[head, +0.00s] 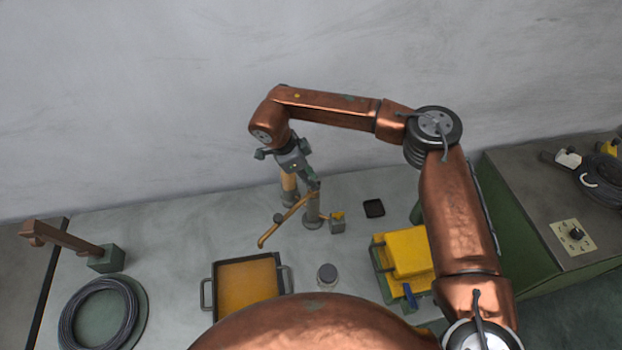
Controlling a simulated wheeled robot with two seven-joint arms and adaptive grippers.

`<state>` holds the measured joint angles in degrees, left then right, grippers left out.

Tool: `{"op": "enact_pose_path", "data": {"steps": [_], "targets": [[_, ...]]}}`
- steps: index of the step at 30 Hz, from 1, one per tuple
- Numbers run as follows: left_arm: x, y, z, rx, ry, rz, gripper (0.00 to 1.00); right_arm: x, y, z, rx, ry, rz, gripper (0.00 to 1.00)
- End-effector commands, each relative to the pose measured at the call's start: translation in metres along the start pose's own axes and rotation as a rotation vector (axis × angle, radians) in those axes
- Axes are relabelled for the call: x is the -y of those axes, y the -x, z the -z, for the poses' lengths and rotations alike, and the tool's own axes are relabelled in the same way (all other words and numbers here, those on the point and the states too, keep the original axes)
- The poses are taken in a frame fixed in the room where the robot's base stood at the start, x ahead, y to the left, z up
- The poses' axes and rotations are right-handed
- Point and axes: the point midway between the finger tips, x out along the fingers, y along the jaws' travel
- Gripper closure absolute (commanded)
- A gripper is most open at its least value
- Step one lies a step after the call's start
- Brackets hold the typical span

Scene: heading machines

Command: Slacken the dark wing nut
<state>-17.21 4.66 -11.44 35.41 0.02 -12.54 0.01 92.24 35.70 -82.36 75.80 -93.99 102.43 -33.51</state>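My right gripper (300,172) hangs over the bench at the end of my copper arm, just above an upright grey post (312,212). Its fingers are small and overlap the fittings behind them, so I cannot tell whether they are apart or closed. A slanting brass-coloured bar (287,219) runs down to the left from the post. A small dark knob (278,217) sits on this bar; I cannot tell whether it is the wing nut. No wing shape shows clearly, and the gripper may hide part of the post's top. My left gripper is not in view.
An orange-filled tray (211,312) and a small jar (327,276) stand in front. Yellow blocks (407,252) lie at right, near a black square dish (374,208). A cable coil (68,322) and a bracket with a wooden arm (105,258) are at left. A wall stands behind.

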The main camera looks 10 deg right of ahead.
Motion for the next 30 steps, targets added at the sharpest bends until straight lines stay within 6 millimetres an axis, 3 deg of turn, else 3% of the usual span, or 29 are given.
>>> {"op": "enact_pose_path", "data": {"steps": [18, 30], "targets": [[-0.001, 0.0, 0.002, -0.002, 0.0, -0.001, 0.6, 0.001, 0.107, -0.001, 0.002, 0.0, 0.002, 0.78], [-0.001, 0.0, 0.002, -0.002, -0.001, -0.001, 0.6, 0.0, 0.118, 0.0, 0.001, 0.0, 0.001, 0.78]]}}
